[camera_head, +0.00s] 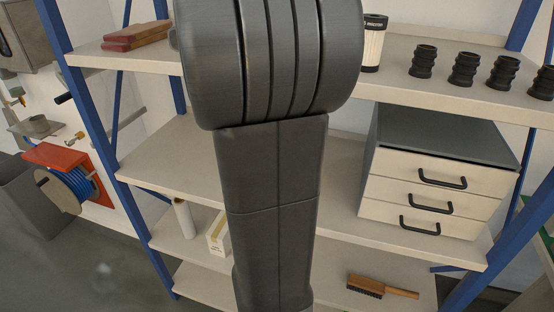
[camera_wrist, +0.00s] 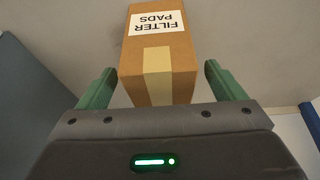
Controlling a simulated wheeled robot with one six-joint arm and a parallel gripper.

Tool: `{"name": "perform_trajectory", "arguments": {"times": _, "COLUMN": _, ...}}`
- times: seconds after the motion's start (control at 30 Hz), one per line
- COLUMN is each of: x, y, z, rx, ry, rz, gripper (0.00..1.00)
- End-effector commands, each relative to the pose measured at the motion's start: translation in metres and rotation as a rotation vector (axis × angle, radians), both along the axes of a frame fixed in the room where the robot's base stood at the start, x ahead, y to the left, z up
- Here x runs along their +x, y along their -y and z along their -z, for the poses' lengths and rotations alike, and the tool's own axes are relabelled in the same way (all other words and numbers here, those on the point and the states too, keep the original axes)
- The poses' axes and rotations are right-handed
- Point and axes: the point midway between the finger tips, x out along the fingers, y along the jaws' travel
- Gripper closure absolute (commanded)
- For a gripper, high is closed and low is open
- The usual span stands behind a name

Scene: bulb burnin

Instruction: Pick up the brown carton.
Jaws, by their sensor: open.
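The brown carton (camera_wrist: 158,58) shows in the wrist view, with a white label reading "FILTER PADS" and a strip of pale tape down its near side. It stands on a pale surface. My gripper (camera_wrist: 154,82) is open, with one green finger on each side of the carton's near end. Gaps show between the fingers and the carton, and it is not held. In the head view my own arm covers the middle of the shelving, and neither the carton nor my fingertips can be seen there.
Blue-framed shelving (camera_head: 175,150) fills the head view. A drawer unit (camera_head: 440,165) stands right of my arm. A white box (camera_head: 217,236), a white cylinder (camera_head: 184,218) and a brush (camera_head: 382,288) are lower down. In the wrist view a dark panel (camera_wrist: 35,85) is at left.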

Motion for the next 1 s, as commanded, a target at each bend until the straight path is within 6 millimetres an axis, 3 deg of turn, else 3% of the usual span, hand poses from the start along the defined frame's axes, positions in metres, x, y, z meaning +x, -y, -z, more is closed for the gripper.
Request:
{"name": "perform_trajectory", "arguments": {"times": 0.23, "x": 0.013, "y": 0.004, "z": 0.0, "rx": 0.001, "ry": -0.001, "rz": 0.001, "gripper": 0.11}}
{"name": "perform_trajectory", "arguments": {"times": 0.43, "x": 0.039, "y": 0.012, "z": 0.002, "rx": 0.0, "ry": -0.003, "rz": 0.003, "gripper": 0.11}}
{"name": "perform_trajectory", "arguments": {"times": 0.63, "x": 0.046, "y": 0.014, "z": 0.025, "rx": -0.001, "ry": -0.002, "rz": -0.001, "gripper": 0.11}}
{"name": "perform_trajectory", "arguments": {"times": 1.0, "x": 0.047, "y": 0.013, "z": 0.028, "rx": 0.0, "ry": 0.0, "rz": 0.0, "gripper": 0.11}}
